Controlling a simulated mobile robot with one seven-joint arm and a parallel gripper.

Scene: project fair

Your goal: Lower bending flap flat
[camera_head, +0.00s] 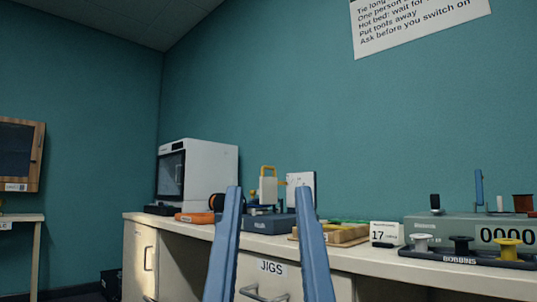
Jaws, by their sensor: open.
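My gripper (269,192) is in the lower middle, its two long blue fingers pointing up and spread apart with nothing held between them. Beyond it on the bench is a dark blue-grey device (270,224), seen between the fingers. Above its base stand a pale block with a yellow handle loop (268,188) and an upright pale plate (299,181). Either raised part could be the bending flap; I cannot tell which. The right finger's tip covers part of the plate's lower area, and the left finger hides the device's left side.
The cream bench (271,247) has a drawer marked JIGS. A white enclosed machine (208,170) and an orange item (195,217) stand left. A wooden board (347,236), a card marked 17 (386,234), a counter box (450,228) and a spool tray (465,256) stand right.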

